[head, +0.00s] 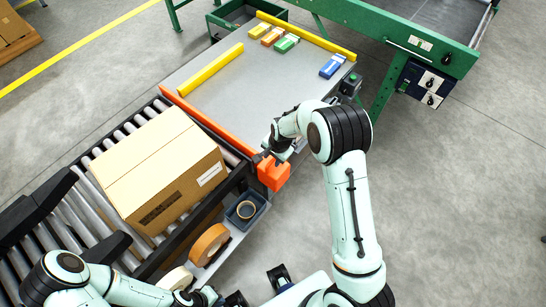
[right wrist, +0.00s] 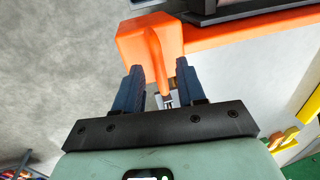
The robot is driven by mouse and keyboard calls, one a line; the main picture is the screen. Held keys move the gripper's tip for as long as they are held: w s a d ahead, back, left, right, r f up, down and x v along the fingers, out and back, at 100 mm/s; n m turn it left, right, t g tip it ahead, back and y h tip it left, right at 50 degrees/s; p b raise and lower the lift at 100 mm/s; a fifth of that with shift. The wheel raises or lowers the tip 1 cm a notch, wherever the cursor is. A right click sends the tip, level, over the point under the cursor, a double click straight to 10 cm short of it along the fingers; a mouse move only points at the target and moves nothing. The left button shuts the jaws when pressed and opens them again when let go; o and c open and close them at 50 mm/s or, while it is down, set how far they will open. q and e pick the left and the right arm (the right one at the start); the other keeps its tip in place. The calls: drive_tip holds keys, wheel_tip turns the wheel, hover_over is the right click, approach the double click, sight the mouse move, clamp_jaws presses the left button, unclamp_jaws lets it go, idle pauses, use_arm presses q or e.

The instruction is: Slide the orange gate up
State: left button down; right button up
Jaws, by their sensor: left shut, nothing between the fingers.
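The orange gate (head: 215,126) is a long bar along the near edge of the grey table, beside the roller conveyor. An orange block (head: 273,174) sits at its right end; it also shows in the right wrist view (right wrist: 132,42) with an upright grip fin (right wrist: 160,58). My right gripper (head: 270,157) is at this block. In the right wrist view its two dark fingers (right wrist: 158,78) stand apart on either side of the fin, with a small gap visible. My left gripper (head: 208,297) is shut and empty at the bottom edge, away from the gate.
A cardboard box (head: 160,165) lies on the roller conveyor (head: 60,215) close to the gate. Several small coloured cartons (head: 286,43) lie on the table (head: 228,82) between yellow rails. Tape rolls (head: 209,245) and a grey bin (head: 262,205) sit below the conveyor's right side. Floor at right is clear.

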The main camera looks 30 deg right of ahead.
wheel_tip(320, 180, up, 13)
drive_tip(key=s+p, duration=0.1)
drive_tip(key=s, duration=0.1)
drive_tip(key=shift+s+d+f, duration=0.15)
drive_tip(key=shift+d+f, duration=0.05)
drive_tip(key=shift+d, duration=0.25)
drive_tip(key=shift+f, duration=0.15)
drive_tip(key=s+a+f+n+g+y, duration=0.1)
drive_tip(key=s+a+f+n, duration=0.2)
drive_tip(key=s+f, duration=0.5)
drive_tip(key=s+a+f+n+g, duration=0.1)
drive_tip(key=s+a+f+n, duration=0.2)
drive_tip(key=f, duration=0.8)
drive_tip(key=s+a+f+n+y, duration=0.1)
drive_tip(key=s+a+f, duration=0.2)
drive_tip(key=s, duration=0.5)
drive_tip(key=s+a+f+n+g, duration=0.1)
drive_tip(key=s+a+f, duration=0.3)
drive_tip(key=s, duration=0.4)
drive_tip(key=shift+s+a+n+y, duration=0.3)
drive_tip(key=shift+a+n+y, duration=0.15)
drive_tip(key=shift+n, duration=0.35)
